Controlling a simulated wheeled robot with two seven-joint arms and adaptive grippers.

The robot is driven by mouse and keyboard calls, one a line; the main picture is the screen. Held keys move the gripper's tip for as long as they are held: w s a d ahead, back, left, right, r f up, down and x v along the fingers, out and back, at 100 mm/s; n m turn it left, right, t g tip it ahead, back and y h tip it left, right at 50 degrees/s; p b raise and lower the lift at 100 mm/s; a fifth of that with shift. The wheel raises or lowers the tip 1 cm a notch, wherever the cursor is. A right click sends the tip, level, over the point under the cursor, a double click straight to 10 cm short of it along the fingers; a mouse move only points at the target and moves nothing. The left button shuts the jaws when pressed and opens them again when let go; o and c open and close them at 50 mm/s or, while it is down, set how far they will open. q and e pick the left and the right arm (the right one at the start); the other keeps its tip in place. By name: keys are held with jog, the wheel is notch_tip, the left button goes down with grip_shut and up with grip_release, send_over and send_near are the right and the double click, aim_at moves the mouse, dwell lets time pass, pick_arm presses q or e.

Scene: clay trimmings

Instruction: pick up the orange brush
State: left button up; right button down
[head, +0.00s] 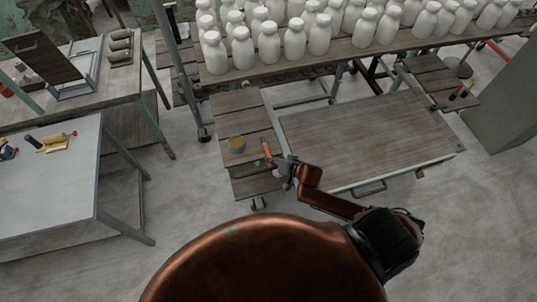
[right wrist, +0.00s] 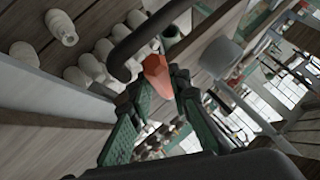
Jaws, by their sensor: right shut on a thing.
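The orange brush (head: 266,148) shows as a small orange piece at the tip of my right gripper (head: 275,159) in the head view. In the right wrist view its orange end (right wrist: 156,75) sits between the green fingers of my right gripper (right wrist: 152,98), which is shut on it. The rest of the brush is hidden or too small to make out. In the head view the gripper and brush are over the small slatted wooden table (head: 258,186); I cannot tell whether the brush touches it. My left gripper is not in view.
A small container with yellowish contents (head: 237,144) stands on the slatted table, just left of the brush. A low wooden cart top (head: 370,140) lies to the right. Many white bottles (head: 268,42) line the shelf behind. A grey table (head: 50,205) with tools stands at left.

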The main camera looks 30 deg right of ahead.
jog(key=shift+r, duration=0.45)
notch_tip(320, 180, up, 3)
jog(key=shift+f+b, duration=0.2)
jog(key=shift+b, duration=0.1)
jog(key=s+a+r+b, duration=0.1)
jog(key=s+a+r, duration=0.7)
jog(key=s, duration=0.3)
jog(key=shift+a+r, duration=0.25)
jog(key=shift+r, duration=0.55)
